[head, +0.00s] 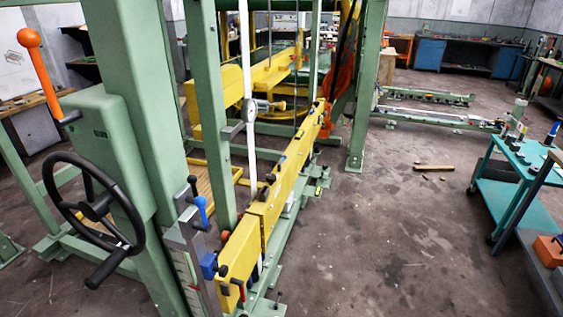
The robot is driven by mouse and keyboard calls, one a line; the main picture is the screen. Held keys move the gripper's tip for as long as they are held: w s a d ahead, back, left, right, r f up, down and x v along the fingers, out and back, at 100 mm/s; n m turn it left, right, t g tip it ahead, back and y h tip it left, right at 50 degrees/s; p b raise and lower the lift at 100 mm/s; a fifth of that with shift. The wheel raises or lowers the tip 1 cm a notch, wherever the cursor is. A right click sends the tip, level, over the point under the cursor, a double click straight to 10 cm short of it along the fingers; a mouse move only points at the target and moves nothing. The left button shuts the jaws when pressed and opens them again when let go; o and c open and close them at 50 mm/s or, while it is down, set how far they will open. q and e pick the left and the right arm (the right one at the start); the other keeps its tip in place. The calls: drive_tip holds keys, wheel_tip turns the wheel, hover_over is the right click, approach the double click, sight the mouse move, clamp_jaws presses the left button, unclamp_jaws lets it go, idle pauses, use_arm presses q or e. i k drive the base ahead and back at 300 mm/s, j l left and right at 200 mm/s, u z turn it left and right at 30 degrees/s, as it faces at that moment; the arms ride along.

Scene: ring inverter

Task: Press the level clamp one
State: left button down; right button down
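A blue-handled lever (201,207) sits at the top of a grey upright with a scale (184,262), in front of the green machine column. A blue block (209,265) sits lower on the same upright, beside the yellow beam (238,258). Small black knobs and blue pieces sit along the beam. I cannot tell which of these parts is level clamp one, as no label is readable. Neither of my grippers is in view, and nothing is seen touching these parts.
A black handwheel (90,208) and an orange-knobbed lever (40,62) stick out at the left. A teal cart (502,195) stands at the right. A wooden piece (434,168) lies on the floor. The floor right of the machine is mostly clear.

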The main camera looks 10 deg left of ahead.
sight(284, 157)
drive_tip(key=i+u, duration=0.1)
drive_tip(key=u, duration=0.75)
drive_tip(key=i+l+u, duration=0.2)
drive_tip(key=l+u, duration=0.15)
drive_tip(key=i+l+u, duration=0.1)
drive_tip(key=l+u, duration=0.25)
drive_tip(key=i+l+u, duration=0.1)
drive_tip(key=l+u, duration=0.25)
drive_tip(key=i+l+u, duration=0.1)
drive_tip(key=l, duration=0.7)
drive_tip(key=i+l+u, duration=0.1)
drive_tip(key=l, duration=0.7)
drive_tip(key=l+u, duration=0.1)
drive_tip(key=l, duration=0.7)
drive_tip(key=i, duration=0.05)
